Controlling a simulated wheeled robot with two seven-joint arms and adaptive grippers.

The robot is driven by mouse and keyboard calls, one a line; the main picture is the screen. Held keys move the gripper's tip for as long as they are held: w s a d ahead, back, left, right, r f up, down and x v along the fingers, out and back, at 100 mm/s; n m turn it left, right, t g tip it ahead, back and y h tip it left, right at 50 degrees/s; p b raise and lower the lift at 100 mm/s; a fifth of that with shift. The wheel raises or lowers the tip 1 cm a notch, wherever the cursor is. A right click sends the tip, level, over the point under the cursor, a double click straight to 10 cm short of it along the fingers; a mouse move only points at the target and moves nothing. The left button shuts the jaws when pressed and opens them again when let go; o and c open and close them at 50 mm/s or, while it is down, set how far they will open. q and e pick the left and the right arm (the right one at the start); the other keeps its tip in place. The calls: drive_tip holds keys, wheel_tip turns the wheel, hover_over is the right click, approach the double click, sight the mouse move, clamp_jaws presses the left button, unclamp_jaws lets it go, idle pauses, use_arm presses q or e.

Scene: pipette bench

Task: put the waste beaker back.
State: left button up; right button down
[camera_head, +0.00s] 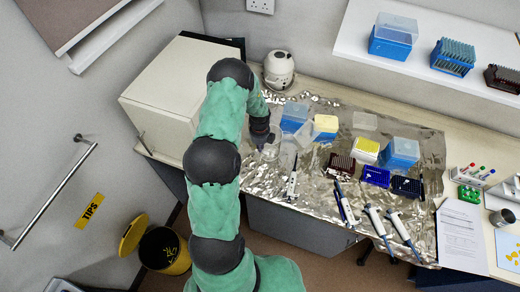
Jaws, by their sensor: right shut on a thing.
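The waste beaker (271,148) looks clear and stands out weakly against the foil at the left end of the bench. My right gripper (264,137) is shut on it near its upper part. My arm and the gripper hide part of the beaker. I cannot tell whether its base touches the foil. My left gripper is not in view.
The foil (330,130) holds blue tip boxes (295,117), a yellow-topped box (365,150), dark racks (341,163) and several pipettes (346,205). A white round device (279,69) stands behind. A white cabinet (165,95) stands left; an open yellow-rimmed bin (164,250) is below.

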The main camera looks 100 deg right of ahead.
wheel_tip(320, 180, down, 2)
drive_tip(key=shift+f, duration=0.2)
drive_tip(key=shift+a, duration=0.1)
drive_tip(key=shift+f, duration=0.1)
drive_tip(key=c, duration=1.4)
unclamp_jaws()
wheel_tip(320, 180, up, 12)
drive_tip(key=b, duration=0.1)
